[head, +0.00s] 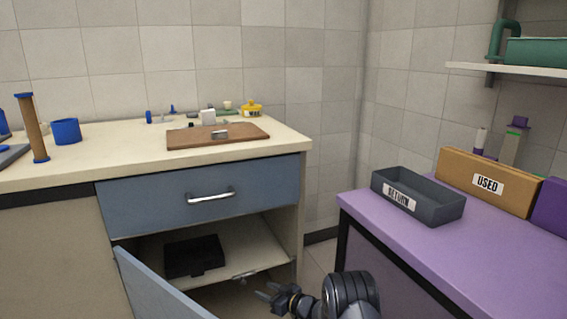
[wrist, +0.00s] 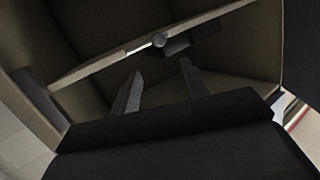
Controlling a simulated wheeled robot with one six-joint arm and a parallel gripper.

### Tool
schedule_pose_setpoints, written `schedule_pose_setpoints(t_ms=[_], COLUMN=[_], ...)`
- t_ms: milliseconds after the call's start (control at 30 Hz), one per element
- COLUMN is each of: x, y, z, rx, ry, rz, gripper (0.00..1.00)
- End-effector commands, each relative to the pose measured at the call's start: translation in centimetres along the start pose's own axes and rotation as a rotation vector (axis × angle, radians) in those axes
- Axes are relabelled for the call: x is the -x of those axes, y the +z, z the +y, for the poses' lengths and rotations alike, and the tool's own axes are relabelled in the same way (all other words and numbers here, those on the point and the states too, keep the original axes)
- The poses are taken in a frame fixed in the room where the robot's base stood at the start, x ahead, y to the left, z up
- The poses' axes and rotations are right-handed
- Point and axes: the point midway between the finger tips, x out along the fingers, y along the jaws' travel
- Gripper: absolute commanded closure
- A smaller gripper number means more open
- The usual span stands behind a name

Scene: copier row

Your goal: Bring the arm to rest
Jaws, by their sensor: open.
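My gripper (head: 267,294) shows at the bottom of the head view, in front of the open lower cabinet. Its two fingers are spread with nothing between them. In the wrist view my gripper (wrist: 158,88) points into the cabinet, and its open fingers stand apart below the shelf edge (wrist: 110,62). My arm comes in from the bottom edge of the head view, and most of it is out of view.
The cabinet door (head: 150,290) stands open at the left of my gripper. A black case (head: 194,256) lies on the cabinet shelf. The blue drawer (head: 150,203) above is shut. At the right, a purple counter (head: 450,240) holds a grey RETURN tray (head: 440,200).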

Motion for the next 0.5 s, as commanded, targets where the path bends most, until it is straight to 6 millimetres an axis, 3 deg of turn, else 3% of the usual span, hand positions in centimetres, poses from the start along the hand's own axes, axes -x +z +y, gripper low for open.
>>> schedule_pose_setpoints(t_ms=[500], x=[0.56], y=[-0.70], z=[0.52], rx=[-0.359], ry=[-0.006], rz=[-0.048], gripper=[0.57])
